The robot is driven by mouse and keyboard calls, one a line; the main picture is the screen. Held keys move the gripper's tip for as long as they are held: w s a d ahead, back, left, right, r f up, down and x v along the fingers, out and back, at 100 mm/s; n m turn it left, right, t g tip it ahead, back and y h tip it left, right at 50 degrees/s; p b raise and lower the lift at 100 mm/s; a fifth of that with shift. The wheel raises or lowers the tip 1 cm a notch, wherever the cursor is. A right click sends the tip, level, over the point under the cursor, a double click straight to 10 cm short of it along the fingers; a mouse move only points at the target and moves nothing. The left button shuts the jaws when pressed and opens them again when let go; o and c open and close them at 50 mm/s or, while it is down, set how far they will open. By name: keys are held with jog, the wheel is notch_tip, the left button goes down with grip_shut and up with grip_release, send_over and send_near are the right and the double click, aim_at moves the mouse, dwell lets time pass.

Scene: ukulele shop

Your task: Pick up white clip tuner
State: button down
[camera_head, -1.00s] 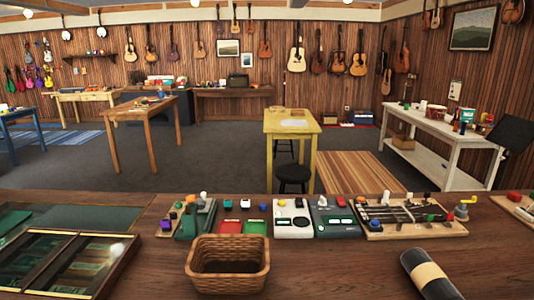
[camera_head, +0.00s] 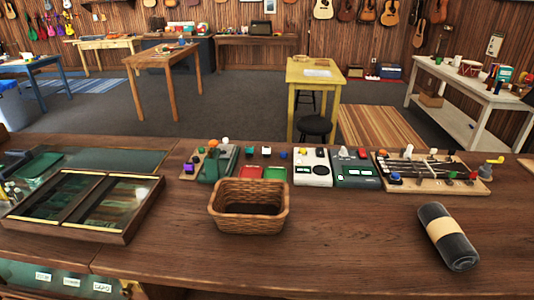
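Several small clip-tuner-like pieces sit in a row along the back of the wooden counter (camera_head: 330,235). A small white piece (camera_head: 225,140) shows at the top of the green device at the row's left end. Another small whitish piece (camera_head: 266,150) stands behind the red and green flat boxes. They are too small for me to tell which is the white clip tuner. My gripper is not in view.
A wicker basket (camera_head: 248,222) stands in front of the row. A glass-topped case (camera_head: 85,205) lies to the left and a dark roll with a tan band (camera_head: 447,236) to the right. The front middle counter is clear.

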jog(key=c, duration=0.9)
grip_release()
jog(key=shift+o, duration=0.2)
